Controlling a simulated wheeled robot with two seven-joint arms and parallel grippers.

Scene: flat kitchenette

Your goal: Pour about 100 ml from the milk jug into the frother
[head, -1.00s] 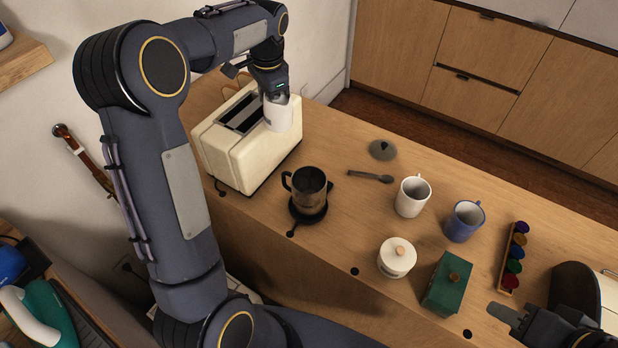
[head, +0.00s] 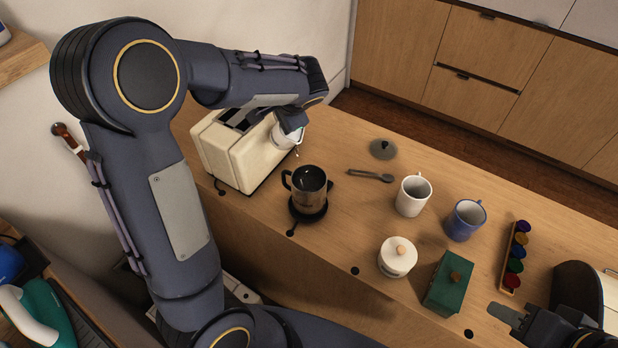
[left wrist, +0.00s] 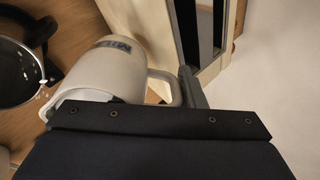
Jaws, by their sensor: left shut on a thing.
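The white milk jug (head: 285,136) is in my left gripper (head: 290,122), in front of the toaster's right end. It is tipped with its mouth toward the frother. It also shows in the left wrist view (left wrist: 112,72), lettering on its side, its handle at the gripper finger. White drops hang in the air by its mouth in both views. The dark metal frother (head: 309,188) stands upright on its round black base, apart from the jug. Its rim shows at the left of the wrist view (left wrist: 35,68). My right gripper (head: 507,314) is at the lower right, partly cut off.
The cream toaster (head: 240,165) is close beside the jug. A grey lid (head: 383,149), a spoon (head: 370,176), a white mug (head: 412,196), a blue mug (head: 465,221), a white lidded pot (head: 397,258) and a green box (head: 447,285) lie to the right.

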